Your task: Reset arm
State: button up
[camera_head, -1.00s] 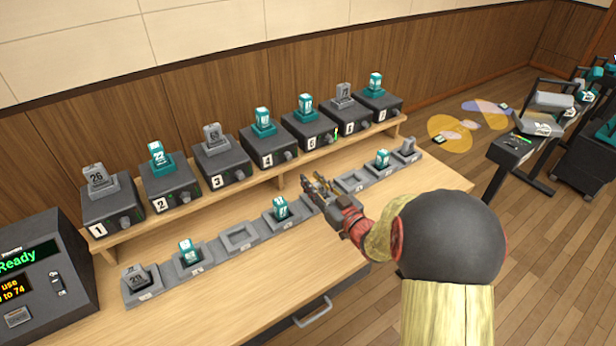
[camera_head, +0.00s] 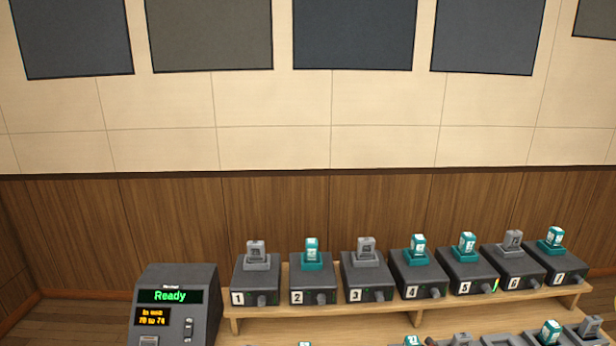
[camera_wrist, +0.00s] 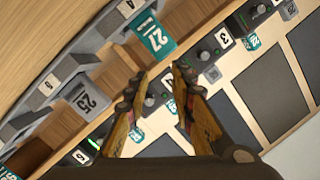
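My gripper (camera_wrist: 160,75) shows only in the wrist view, where its two fingers stand apart with nothing held between them. My arm is out of the head view. In the wrist view a teal module marked 27 (camera_wrist: 153,36) and a grey module marked 25 (camera_wrist: 86,98) lie beyond the fingers, apart from them. Numbered dark boxes, such as box 3 (camera_wrist: 210,47), show past the fingertips. In the head view the row of boxes runs from box 1 (camera_head: 256,281) to box 5 (camera_head: 470,272) and on right, each topped by a teal or grey module.
A dark console (camera_head: 175,300) reading "Ready" stands left of the wooden shelf (camera_head: 330,318). Trays with modules are cut off by the head view's bottom edge. A wood-panelled wall (camera_head: 400,205) rises behind, with dark panels (camera_head: 354,35) above.

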jog(key=s+a+r+m+g+y+p, duration=0.1)
jog(key=s+a+r+g+y+p, duration=0.15)
jog(key=s+a+g, duration=1.2)
jog(key=s+d+r+n+t+h+p, duration=0.4)
jog(key=s+r+h, duration=0.3)
jog(key=s+r, duration=0.5)
jog(key=w+a+r+n, duration=0.1)
jog(key=w+a+r, duration=0.1)
jog(key=r, duration=0.5)
jog(key=shift+a+r+n+p, duration=0.3)
jog(key=shift+a+r+n, duration=0.1)
jog(key=shift+a, duration=0.25)
jog(key=shift+y, duration=0.25)
